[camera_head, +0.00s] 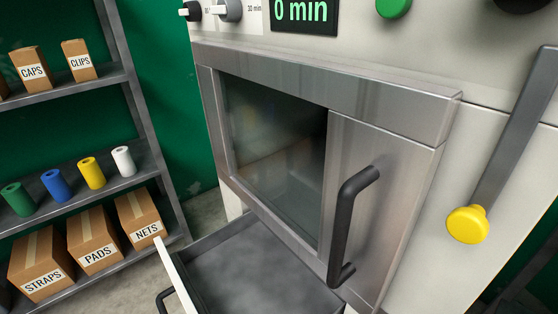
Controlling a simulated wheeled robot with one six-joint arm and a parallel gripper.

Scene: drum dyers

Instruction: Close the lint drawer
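The lint drawer (205,248) is pulled out below the dryer door, at the bottom middle of the view. Its grey inside shows, with a mottled grey layer on the floor of it. Its pale front panel (177,275) faces left, and a black handle (163,300) on that panel is cut off by the bottom edge. My gripper is not in view, so its place relative to the drawer does not show.
The dryer door (385,150), with a dark window and black handle (351,225), is shut above the drawer. A lever with a yellow knob (467,224) is at right. A shelf (105,77) with boxes and rolls stands left. Some floor (205,212) is clear between.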

